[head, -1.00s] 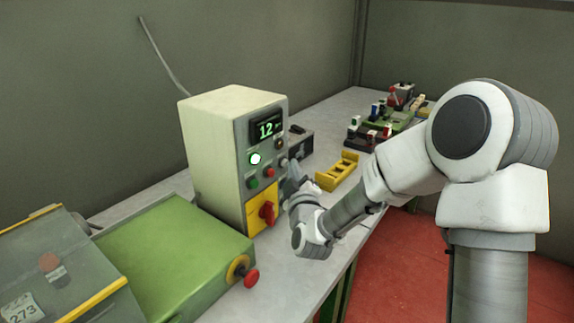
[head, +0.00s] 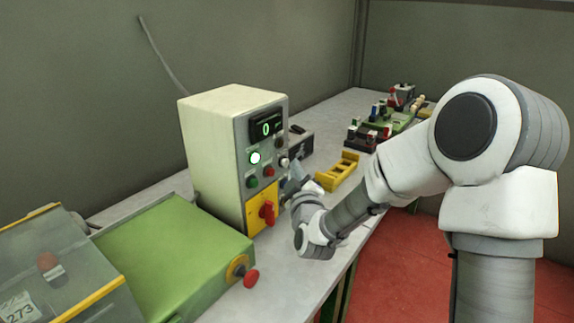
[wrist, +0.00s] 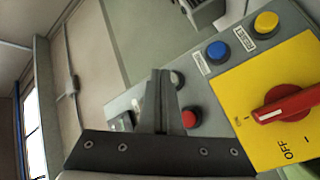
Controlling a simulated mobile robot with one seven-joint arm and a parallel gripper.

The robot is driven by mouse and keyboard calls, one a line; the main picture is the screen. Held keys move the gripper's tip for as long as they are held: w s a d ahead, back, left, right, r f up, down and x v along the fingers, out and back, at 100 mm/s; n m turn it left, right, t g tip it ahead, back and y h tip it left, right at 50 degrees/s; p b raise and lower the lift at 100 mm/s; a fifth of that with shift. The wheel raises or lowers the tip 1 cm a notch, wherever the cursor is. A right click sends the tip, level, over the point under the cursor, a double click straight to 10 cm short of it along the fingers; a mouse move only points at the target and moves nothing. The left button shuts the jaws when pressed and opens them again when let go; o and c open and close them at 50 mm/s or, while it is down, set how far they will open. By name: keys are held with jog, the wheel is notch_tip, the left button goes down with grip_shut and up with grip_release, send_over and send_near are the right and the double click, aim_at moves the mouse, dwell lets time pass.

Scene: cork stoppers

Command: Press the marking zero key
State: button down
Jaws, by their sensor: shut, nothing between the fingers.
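The cream control box (head: 205,150) stands on the bench. Its display (head: 266,128) reads 0. A white lit lamp (head: 255,157), a green button (head: 252,182) and a red button (head: 269,171) show on its front. My gripper (head: 298,176) is at the right side of this front. A red button (wrist: 190,117) and a blue button (wrist: 217,51) are nearby. No zero marking is readable on any key.
A red rotary switch (head: 267,211) on a yellow plate is below the buttons. A yellow button (wrist: 266,22) labelled RESET is beside the blue one. A green machine (head: 165,255) stands at the front left, and a yellow holder (head: 338,172) lies right of the box.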

jog(key=shift+s+d, duration=0.15)
jog(key=shift+d, duration=0.15)
jog(key=s+d, duration=0.1)
jog(key=s+d+b, duration=0.1)
jog(key=d, duration=0.2)
jog(key=shift+s+d, duration=0.1)
jog(key=shift+s, duration=0.3)
dwell(0.6)
jog(key=s+d+r+m+g+h+p, duration=0.1)
jog(key=s+d+r+m+g+p, duration=0.2)
jog(key=s, duration=0.7)
jog(key=s+d+r+m+g+h+p, duration=0.1)
jog(key=s+d+r+m+g+p, duration=0.3)
jog(key=s, duration=0.7)
jog(key=s+d+r+m+g+h+p, duration=0.1)
jog(key=s+d+r+m+g+p, duration=0.2)
jog(key=s, duration=0.8)
notch_tip(320, 180, up, 2)
jog(key=m+g+p, duration=0.1)
jog(key=m+g, duration=0.1)
jog(key=shift+d+r+g+h, duration=0.25)
jog(key=shift+d+g+h, duration=0.05)
jog(key=shift+d+g, duration=0.1)
